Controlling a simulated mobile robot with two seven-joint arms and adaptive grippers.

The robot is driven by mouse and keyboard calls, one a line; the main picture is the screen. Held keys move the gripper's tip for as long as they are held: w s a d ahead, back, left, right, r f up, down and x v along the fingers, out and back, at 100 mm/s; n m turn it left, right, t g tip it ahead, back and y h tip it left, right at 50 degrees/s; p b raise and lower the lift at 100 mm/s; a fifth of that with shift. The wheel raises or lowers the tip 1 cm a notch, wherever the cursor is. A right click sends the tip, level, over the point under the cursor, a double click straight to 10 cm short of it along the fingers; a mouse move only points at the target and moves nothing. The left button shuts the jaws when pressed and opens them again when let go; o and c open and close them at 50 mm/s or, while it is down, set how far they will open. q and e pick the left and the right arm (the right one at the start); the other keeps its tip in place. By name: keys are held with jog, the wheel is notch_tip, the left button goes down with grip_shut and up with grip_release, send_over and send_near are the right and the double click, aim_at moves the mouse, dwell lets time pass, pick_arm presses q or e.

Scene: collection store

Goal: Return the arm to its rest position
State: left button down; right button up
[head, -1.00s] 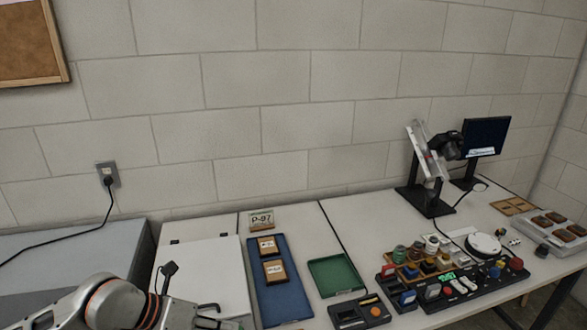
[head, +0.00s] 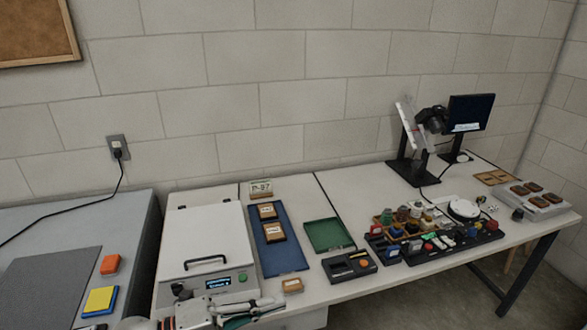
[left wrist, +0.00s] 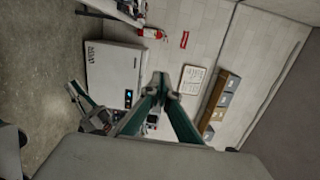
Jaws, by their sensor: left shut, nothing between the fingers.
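My left gripper (head: 272,308) comes in at the bottom edge of the head view, in front of the table's near edge. Its green-padded fingers are shut with nothing between them. In the left wrist view the fingertips (left wrist: 165,84) meet, and a room with a white cabinet (left wrist: 113,75) and a wall shows behind them. Much of my left arm is below the head picture. My right gripper is not in view.
A white lidded device (head: 210,238) stands on the table beyond my left gripper. A small wooden-framed block (head: 292,285) lies close to the fingertips.

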pick_arm(q)
jog(key=w+a+f+n+t+y, duration=0.3)
jog(key=a+f+n+t+y, duration=0.7)
jog(key=n, duration=1)
jog(key=s+a+f+n+g+y, duration=0.2)
jog(key=s+f, duration=0.4)
jog(key=f, duration=0.3)
jog(key=s+a+f+n+g+y, duration=0.2)
jog(key=s+a+f+n, duration=0.3)
jog(key=f, duration=0.5)
jog(key=shift+s+f+n+g, duration=0.15)
jog(key=shift+s+n+g, duration=0.25)
jog(key=shift+s+g, duration=0.4)
jog(key=shift+w, duration=0.1)
dwell(0.7)
